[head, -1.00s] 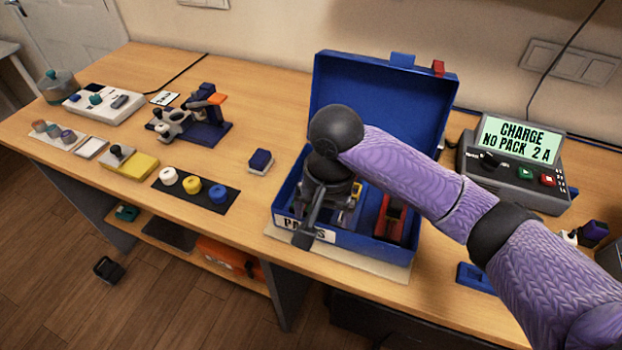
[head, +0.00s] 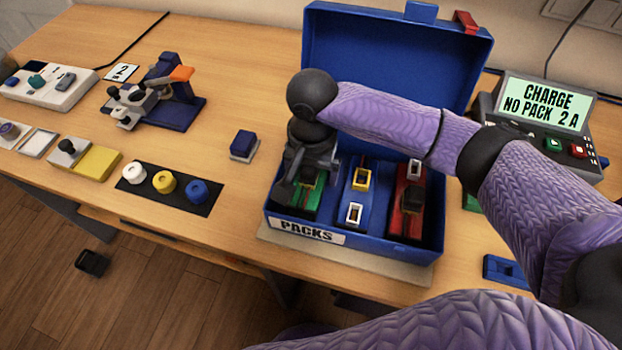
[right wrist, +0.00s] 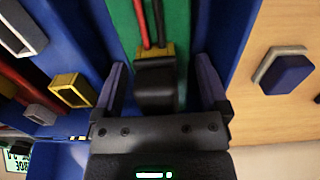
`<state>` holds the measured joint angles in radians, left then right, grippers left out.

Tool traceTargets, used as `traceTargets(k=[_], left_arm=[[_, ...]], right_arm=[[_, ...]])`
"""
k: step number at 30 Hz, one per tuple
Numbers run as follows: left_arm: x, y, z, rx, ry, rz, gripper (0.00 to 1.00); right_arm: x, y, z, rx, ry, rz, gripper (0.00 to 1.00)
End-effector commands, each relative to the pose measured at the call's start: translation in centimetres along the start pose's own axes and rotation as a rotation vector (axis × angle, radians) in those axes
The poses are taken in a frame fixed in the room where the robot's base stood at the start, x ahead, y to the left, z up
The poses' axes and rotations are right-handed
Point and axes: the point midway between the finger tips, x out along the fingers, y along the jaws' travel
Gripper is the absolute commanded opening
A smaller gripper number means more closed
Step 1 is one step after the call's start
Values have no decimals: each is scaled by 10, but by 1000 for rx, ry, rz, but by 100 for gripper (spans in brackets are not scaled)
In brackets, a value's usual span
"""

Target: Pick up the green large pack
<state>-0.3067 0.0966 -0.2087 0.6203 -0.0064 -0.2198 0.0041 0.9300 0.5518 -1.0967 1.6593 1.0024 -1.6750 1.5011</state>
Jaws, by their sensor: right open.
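The green pack (head: 305,200) lies in the left compartment of the blue PACKS box (head: 392,250), partly covered by my right gripper. In the right wrist view the green pack (right wrist: 181,30) has red and black wires, a yellow connector and a black block at its near end. My right gripper (head: 297,194) is open above it. Its two fingers stand on either side of the black block in the wrist view (right wrist: 161,88), with gaps visible and no grip on it. My left gripper is out of view.
A blue pack (head: 358,195) and a red pack (head: 408,200) fill the box's other compartments. The box's raised lid (head: 390,50) stands behind. A charger (head: 540,120) is at right. A small blue block (head: 243,143) lies on the table left of the box.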

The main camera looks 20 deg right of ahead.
Motion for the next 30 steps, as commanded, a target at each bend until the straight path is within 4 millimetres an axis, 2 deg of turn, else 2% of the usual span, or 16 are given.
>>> traceTargets(k=[1,6,19,20,30], left_arm=[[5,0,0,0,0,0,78],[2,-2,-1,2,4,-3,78],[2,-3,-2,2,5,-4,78],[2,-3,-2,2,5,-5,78],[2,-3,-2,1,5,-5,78]], right_arm=[[8,0,0,0,0,1,94],[5,0,0,0,1,-1,94],[5,0,0,0,1,-1,3],[5,0,0,0,1,-1,0],[4,0,-1,0,2,-3,0]])
